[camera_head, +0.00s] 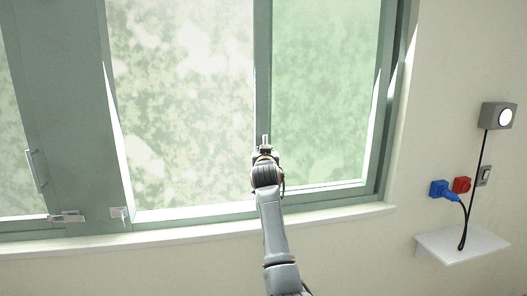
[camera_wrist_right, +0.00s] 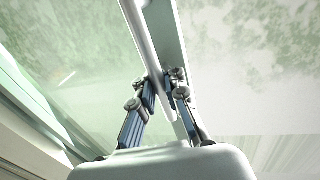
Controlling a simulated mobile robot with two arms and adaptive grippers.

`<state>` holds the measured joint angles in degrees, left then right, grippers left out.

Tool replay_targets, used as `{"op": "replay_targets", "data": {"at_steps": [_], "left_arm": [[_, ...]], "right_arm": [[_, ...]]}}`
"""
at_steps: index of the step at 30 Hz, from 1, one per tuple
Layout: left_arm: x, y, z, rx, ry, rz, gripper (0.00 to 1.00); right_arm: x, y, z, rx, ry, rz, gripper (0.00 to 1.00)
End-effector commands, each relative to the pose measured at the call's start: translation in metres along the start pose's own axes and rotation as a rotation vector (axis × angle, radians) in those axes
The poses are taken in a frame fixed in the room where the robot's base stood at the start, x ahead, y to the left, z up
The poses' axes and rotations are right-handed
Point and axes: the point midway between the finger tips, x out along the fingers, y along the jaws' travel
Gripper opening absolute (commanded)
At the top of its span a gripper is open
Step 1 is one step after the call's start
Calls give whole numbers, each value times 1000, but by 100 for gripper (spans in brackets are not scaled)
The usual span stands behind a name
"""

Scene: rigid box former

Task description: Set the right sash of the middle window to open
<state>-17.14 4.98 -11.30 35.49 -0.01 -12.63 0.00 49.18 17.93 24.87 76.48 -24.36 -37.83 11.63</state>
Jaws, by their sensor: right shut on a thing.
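The sash with the greener pane (camera_head: 325,85) fills the right part of the large green-framed window in the head view. Its left upright edge (camera_head: 262,60) stands near the window's middle. My right gripper (camera_head: 266,150) is at the lower part of that edge, shut on a slim upright handle (camera_head: 266,139). In the right wrist view the fingers (camera_wrist_right: 166,84) close around the pale handle bar (camera_wrist_right: 140,30), beside the sash edge. The area left of the edge (camera_head: 185,100) looks paler; I cannot tell whether it holds glass. My left gripper is out of view.
Another window (camera_head: 18,120) at the left has its own handle (camera_head: 35,170). Small latches (camera_head: 66,216) (camera_head: 119,213) sit low by the post. A sill (camera_head: 200,228) runs below. At right are a small shelf (camera_head: 462,246), blue plug (camera_head: 440,189), red socket (camera_head: 461,185) and lamp (camera_head: 498,116).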

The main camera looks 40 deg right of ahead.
Motion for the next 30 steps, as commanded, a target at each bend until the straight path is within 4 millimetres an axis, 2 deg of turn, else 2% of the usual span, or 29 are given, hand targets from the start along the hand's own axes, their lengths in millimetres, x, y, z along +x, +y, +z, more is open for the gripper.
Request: {"op": "replay_targets", "data": {"at_steps": [1, 4, 5, 12, 17, 23, 30], "left_arm": [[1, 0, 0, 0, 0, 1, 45], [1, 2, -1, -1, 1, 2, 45], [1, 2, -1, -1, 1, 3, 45], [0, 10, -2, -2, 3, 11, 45], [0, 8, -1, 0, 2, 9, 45], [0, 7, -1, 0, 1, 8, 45], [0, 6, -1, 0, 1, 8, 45]], "right_arm": [[1, 1, 10, -4, -20, 4, 11], [1, 1, 9, -4, -18, 4, 32], [1, 1, 8, -4, -16, 3, 34], [0, 1, 4, -2, -9, 2, 34], [-5, 0, 3, -2, -6, 1, 34], [-30, 1, 3, -2, -6, 2, 34], [-75, 2, 4, -2, -8, 2, 34]]}}
